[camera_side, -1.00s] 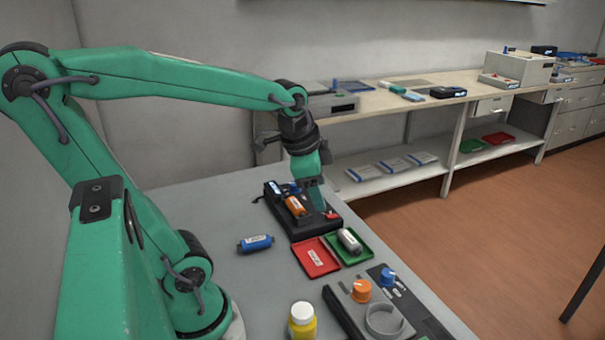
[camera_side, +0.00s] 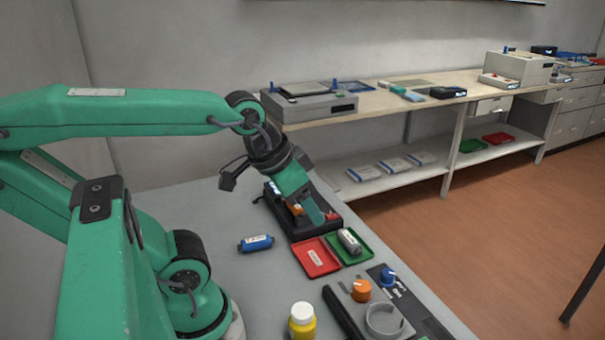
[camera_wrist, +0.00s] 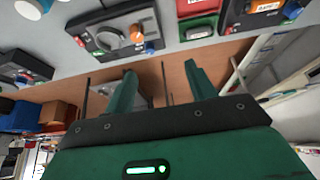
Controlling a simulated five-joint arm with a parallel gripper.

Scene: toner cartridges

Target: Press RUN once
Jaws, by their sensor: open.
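A black device (camera_side: 277,207) with an orange cartridge (camera_side: 297,209) in it stands at the far end of the grey table. A small red part (camera_side: 332,215), perhaps a button, shows at its right end. I cannot read a RUN label on it. My gripper (camera_side: 318,217) hangs tilted over this device, its fingers hiding part of the cartridge and the top. I cannot tell whether a fingertip touches it. In the wrist view my gripper (camera_wrist: 160,72) is open, with nothing between its fingers. The device also shows there, cut off at the upper right (camera_wrist: 234,17).
A red tray (camera_side: 309,269) and a green tray (camera_side: 362,254) holding a grey cartridge (camera_side: 349,241) lie in front. A blue cartridge (camera_side: 256,243) lies to the left. A control panel (camera_side: 340,310) with knobs and a yellow bottle (camera_side: 302,322) stand nearer.

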